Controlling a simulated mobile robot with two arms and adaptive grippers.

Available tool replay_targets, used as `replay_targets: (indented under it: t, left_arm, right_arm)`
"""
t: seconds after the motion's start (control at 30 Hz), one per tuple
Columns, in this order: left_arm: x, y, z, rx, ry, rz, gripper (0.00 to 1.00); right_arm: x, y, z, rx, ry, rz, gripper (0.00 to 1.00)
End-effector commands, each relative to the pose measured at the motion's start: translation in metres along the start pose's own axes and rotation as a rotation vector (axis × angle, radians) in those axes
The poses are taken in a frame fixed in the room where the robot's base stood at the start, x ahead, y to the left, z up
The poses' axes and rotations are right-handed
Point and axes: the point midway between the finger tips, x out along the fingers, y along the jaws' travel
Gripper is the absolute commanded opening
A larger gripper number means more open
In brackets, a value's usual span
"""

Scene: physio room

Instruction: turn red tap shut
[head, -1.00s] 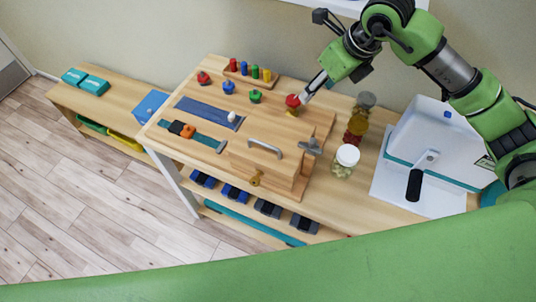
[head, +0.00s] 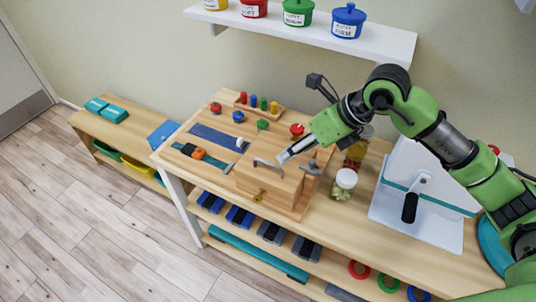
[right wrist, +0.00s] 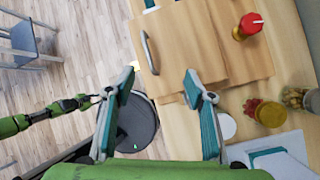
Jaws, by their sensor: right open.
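The red tap (head: 297,129) stands at the back right of the wooden board on the bench, partly next to my right arm's wrist. It also shows at the top right of the right wrist view (right wrist: 250,24), apart from the fingers. My right gripper (head: 284,158) is over the wooden box with the grey handle, nearer the front than the tap. In the right wrist view its two fingers (right wrist: 158,84) are spread with nothing between them. A green arm, apparently my left, shows at the left of that view, but its gripper is not clear.
The wooden box (head: 268,184) carries a grey handle. A white-lidded jar (head: 345,183) and other jars stand to its right, beside a white board with a black-gripped crank (head: 410,207). A shelf with putty pots (head: 298,13) hangs above. Floor at left is clear.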

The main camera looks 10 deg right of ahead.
Motion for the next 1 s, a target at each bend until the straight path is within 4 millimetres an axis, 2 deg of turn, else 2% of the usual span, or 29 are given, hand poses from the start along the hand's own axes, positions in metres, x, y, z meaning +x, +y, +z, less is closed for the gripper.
replay_targets:
  t: [0.2,0.4,0.57,1.0]
  left_arm:
    - [0.000,0.000,0.001,0.000,-0.002,0.000,0.26]
    - [0.000,0.000,0.001,0.000,-0.001,0.000,0.26]
    - [0.000,0.000,0.001,0.000,-0.001,0.000,0.26]
    - [-0.004,0.001,0.001,0.000,-0.002,0.001,0.26]
  right_arm:
    - [0.008,0.041,0.010,0.006,-0.069,0.140,0.49]
    - [0.009,0.067,0.018,0.017,-0.121,0.231,0.49]
    - [0.009,0.076,0.021,0.023,-0.140,0.265,0.49]
    - [0.007,0.083,0.021,0.014,-0.155,0.294,0.49]
